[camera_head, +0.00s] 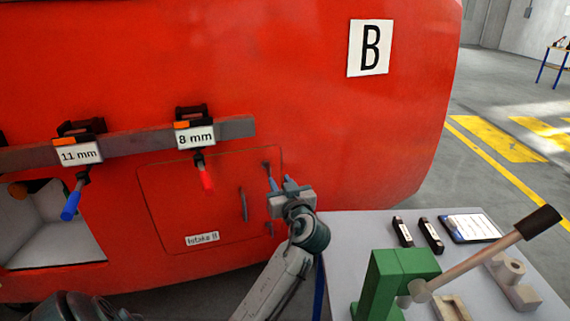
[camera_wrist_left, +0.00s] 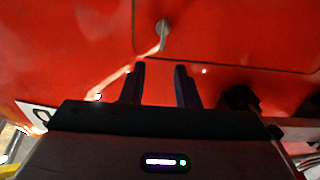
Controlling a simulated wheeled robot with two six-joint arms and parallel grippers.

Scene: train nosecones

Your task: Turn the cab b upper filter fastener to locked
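The red nose with the B sign (camera_head: 370,48) fills the head view. Its Intake B hatch (camera_head: 190,210) is closed, flush in its outline. The upper filter fastener (camera_head: 265,166), a small grey latch, sits near the hatch's upper right corner. My right gripper is not in view.
A lower fastener (camera_head: 270,228) and a grey handle (camera_head: 243,205) are on the hatch. A tool rail (camera_head: 235,127) above holds a red 8 mm tool (camera_head: 205,176) and a blue 11 mm tool (camera_head: 71,203). A table (camera_head: 345,230) with a green lever press (camera_head: 395,280) stands right of my arm.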

